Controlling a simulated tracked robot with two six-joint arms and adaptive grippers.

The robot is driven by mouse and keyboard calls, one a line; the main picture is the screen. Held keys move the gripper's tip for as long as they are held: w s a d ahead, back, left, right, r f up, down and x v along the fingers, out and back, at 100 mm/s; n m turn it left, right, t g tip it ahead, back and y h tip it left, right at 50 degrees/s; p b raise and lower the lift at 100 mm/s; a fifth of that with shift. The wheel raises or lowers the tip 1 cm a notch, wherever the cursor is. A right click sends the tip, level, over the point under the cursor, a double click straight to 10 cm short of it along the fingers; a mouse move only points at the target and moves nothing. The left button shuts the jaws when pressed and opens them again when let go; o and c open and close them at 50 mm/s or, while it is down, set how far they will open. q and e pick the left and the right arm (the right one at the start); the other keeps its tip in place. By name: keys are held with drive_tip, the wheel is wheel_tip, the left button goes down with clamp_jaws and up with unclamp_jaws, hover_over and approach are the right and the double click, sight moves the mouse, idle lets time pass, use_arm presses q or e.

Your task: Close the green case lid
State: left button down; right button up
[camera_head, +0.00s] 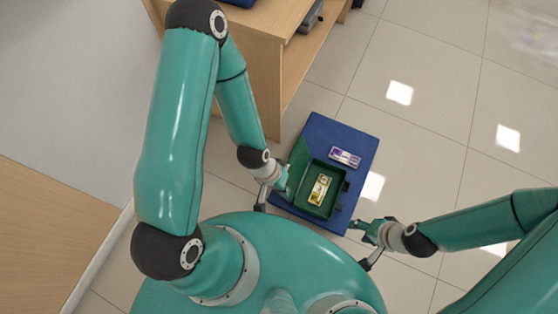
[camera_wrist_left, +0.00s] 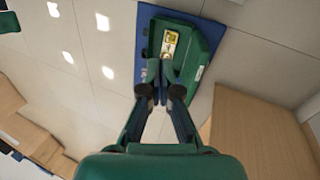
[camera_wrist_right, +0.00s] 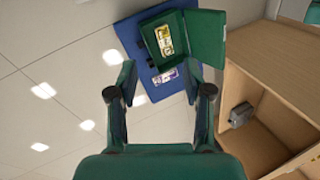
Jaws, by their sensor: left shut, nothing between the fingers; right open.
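The green case (camera_head: 331,210) stands open on a blue mat, with a yellow banknote bundle (camera_head: 319,189) inside. Its green lid (camera_head: 298,161) is raised along the left side of the case in the head view; it shows large in the right wrist view (camera_wrist_right: 206,38). My left gripper (camera_head: 282,182) is shut and empty at the lid's outer side; in the left wrist view its fingers (camera_wrist_left: 163,75) overlap the near end of the case. I cannot tell whether they touch the lid. My right gripper (camera_head: 366,230) is open and empty, off the mat's lower right edge.
A purple banknote bundle (camera_head: 345,157) lies on the blue mat (camera_head: 335,131) above the case. A wooden desk (camera_head: 262,70) stands behind, close to my left forearm. Tiled floor to the right is clear.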

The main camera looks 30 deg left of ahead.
drive_tip(key=o, duration=0.6)
wheel_tip(320, 180, down, 5)
drive_tip(key=b, duration=0.5)
drive_tip(key=shift+c, duration=0.2)
use_arm(q)
drive_tip(key=w+a+f+n+g+b, duration=0.1)
drive_tip(key=w+a+f+n+b, duration=0.35)
drive_tip(key=f, duration=0.55)
drive_tip(key=w+a+f+n+b, duration=0.4)
drive_tip(key=w+a+f+b, duration=0.15)
drive_tip(key=f, duration=0.55)
drive_tip(key=w+a+f+n+t+h+b, duration=0.1)
drive_tip(key=w+a+f+n+h+b, duration=0.3)
drive_tip(key=w+a+f+n+b, duration=0.6)
drive_tip(key=d+f+m+b, duration=0.1)
drive_tip(key=d+f+b, duration=0.3)
drive_tip(key=d, duration=0.3)
drive_tip(key=shift+s+d+f+m, duration=0.2)
drive_tip(key=shift+s+f+m, duration=0.15)
drive_tip(key=shift+f, duration=0.55)
use_arm(e)
wheel_tip(320, 180, down, 25)
drive_tip(key=shift+r, duration=0.15)
